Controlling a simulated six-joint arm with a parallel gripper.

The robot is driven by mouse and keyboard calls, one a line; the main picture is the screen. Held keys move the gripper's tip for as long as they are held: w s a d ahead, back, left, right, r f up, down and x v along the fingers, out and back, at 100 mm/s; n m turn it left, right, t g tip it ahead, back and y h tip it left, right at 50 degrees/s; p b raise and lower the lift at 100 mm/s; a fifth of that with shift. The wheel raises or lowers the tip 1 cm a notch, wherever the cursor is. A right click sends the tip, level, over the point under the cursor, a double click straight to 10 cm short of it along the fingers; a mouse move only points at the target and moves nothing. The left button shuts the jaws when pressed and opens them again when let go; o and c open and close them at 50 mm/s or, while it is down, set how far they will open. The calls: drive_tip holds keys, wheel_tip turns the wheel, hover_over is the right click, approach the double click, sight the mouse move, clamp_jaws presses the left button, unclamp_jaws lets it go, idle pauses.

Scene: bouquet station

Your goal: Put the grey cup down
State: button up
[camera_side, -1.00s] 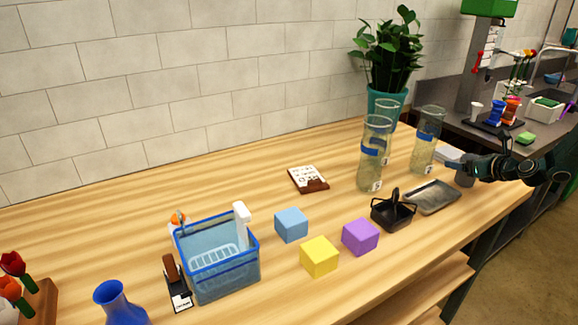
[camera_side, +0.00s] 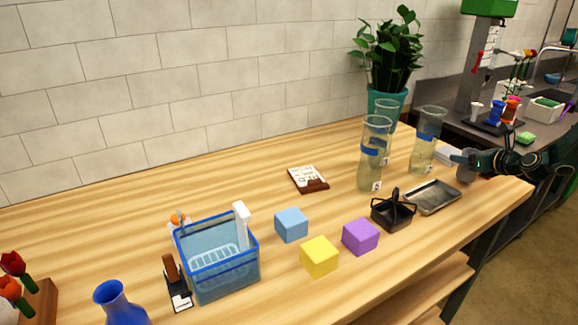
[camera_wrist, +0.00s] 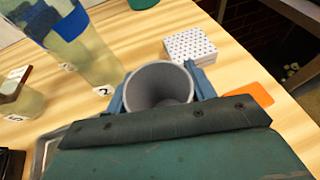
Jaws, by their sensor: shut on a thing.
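The grey cup (camera_wrist: 158,86) is between the two blue fingers of my gripper (camera_wrist: 160,92) in the wrist view, its open mouth facing the camera. The cup looks empty. In the side view my gripper (camera_side: 466,160) is at the far right of the table, shut on the cup (camera_side: 465,172), which is partly hidden by the fingers. The cup is by the right end of the metal tray (camera_side: 434,197). I cannot tell whether its base touches the table.
A patterned white stack (camera_wrist: 190,45) and an orange piece (camera_wrist: 252,93) lie close to the cup. Tall glass cylinders (camera_side: 426,140) stand to its left. A black basket (camera_side: 393,214) and purple, yellow and blue blocks are farther left. The table's right edge is near.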

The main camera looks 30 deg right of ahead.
wheel_tip(320, 180, up, 18)
drive_tip(key=shift+r, duration=0.15)
idle(0.4)
idle(0.5)
drive_tip(key=w+a+r+n+y, duration=0.1)
drive_tip(key=w+a+n+y, duration=0.2)
drive_tip(key=w+a, duration=0.85)
drive_tip(key=w+a+r+n+y, duration=0.1)
drive_tip(key=w+a+n+y, duration=0.15)
drive_tip(key=w+a, duration=0.85)
drive_tip(key=w+a+f+n+g+y, duration=0.2)
drive_tip(key=a+n+y, duration=0.25)
drive_tip(key=a, duration=2.85)
wheel_tip(320, 180, down, 16)
drive_tip(key=m, duration=0.1)
drive_tip(key=shift+w+r, duration=0.15)
drive_tip(key=shift+r, duration=0.1)
